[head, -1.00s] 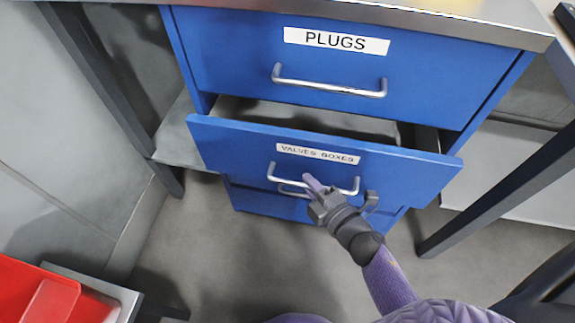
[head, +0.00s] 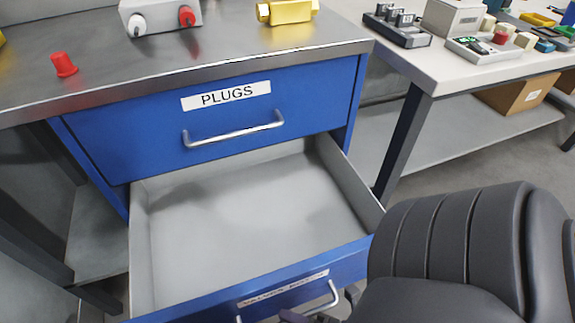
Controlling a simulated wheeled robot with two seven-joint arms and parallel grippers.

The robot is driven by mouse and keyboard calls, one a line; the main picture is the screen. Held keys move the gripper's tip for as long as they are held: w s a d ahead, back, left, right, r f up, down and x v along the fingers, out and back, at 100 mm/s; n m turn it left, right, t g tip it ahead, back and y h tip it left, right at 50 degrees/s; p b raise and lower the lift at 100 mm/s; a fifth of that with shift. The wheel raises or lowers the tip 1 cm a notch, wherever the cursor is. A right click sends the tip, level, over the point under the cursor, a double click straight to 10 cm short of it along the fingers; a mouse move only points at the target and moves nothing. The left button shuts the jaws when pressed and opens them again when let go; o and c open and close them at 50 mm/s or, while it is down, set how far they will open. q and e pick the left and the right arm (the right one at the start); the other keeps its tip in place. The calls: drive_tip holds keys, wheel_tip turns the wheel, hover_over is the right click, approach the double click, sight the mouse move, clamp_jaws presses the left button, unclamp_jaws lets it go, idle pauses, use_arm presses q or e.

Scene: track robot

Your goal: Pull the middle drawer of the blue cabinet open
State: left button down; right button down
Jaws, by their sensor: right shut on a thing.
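The blue cabinet's middle drawer (head: 250,215) is pulled far out. Its grey inside shows empty. Its blue front (head: 345,265) is at the bottom of the head view, with a small white label and a silver handle (head: 334,291) partly cut off by the frame edge. My right gripper (head: 320,313) shows only in part at the bottom edge, shut on this handle. The top drawer (head: 150,140), labelled PLUGS, is closed above. My left gripper is out of view.
The metal cabinet top (head: 215,55) holds a red part (head: 64,65), a grey box (head: 158,14) and a yellow part (head: 289,11). A white-topped bench (head: 455,72) is at the right.

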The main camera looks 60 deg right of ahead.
drive_tip(key=shift+a, duration=0.1)
drive_tip(key=c, duration=0.7)
unclamp_jaws()
drive_tip(key=shift+o, duration=0.2)
drive_tip(key=p+v, duration=0.1)
drive_tip(key=v, duration=0.9)
drive_tip(key=shift+p, duration=0.35)
